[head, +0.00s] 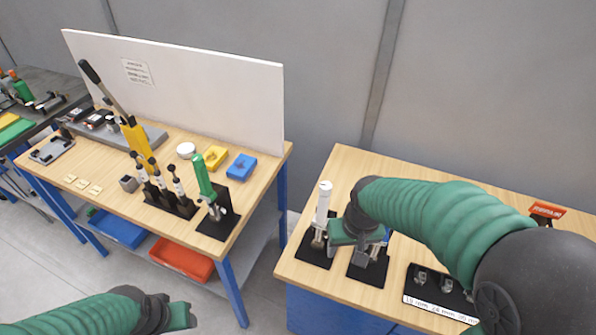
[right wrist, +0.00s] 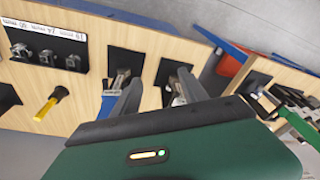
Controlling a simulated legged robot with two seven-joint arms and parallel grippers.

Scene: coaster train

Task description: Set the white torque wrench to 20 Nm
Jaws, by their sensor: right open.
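The white torque wrench (head: 322,205) stands upright on a black base at the left end of the right-hand table. My right gripper (head: 352,238) is just to its right, low over the table; I cannot tell whether it touches the wrench. In the right wrist view the right gripper's fingers (right wrist: 158,90) are spread apart, with no tool clearly held between them. A metal tool part, probably the white wrench's (right wrist: 177,92), shows beside the right finger; its handle is mostly hidden. My left gripper (head: 182,316) is low at the bottom left, away from both tables.
A blue-handled tool (right wrist: 108,103) stands on the neighbouring black base. A labelled socket holder (head: 437,290) lies farther right, with a yellow-handled tool (right wrist: 50,104) nearby. The left table (head: 110,205) holds a green-handled tool (head: 204,178) and several other tools. A gap separates the tables.

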